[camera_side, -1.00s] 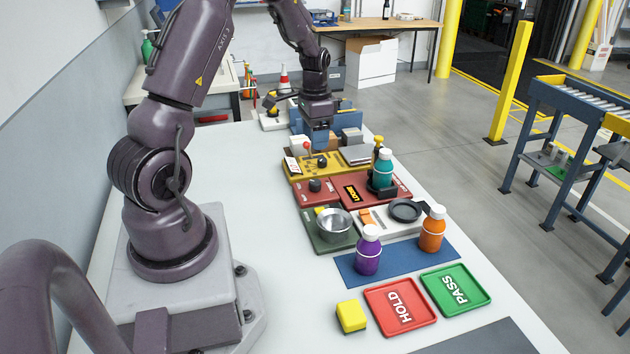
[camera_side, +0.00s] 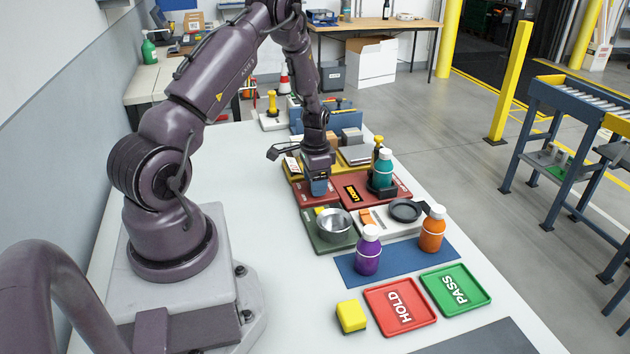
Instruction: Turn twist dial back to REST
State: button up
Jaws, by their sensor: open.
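The red panel (camera_side: 304,197) that carries the black twist dial lies in the middle of the row of panels on the white table. My gripper (camera_side: 319,193) is right over the dial, pointing down with its fingers low at the panel. The gripper hides the dial, so I cannot see which way the dial points or whether the fingers touch it. The jaws are open. The REST marking is too small or hidden to read.
A metal bowl (camera_side: 334,224) is just in front. Purple (camera_side: 368,252) and orange (camera_side: 432,230) bottles stand nearer the camera. The table's left side is clear.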

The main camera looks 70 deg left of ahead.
jog(key=c, duration=0.9)
jog(key=shift+n, duration=0.3)
jog(key=n, duration=0.3)
jog(key=shift+n, duration=0.4)
jog(key=n, duration=0.9)
jog(key=shift+n, duration=2.3)
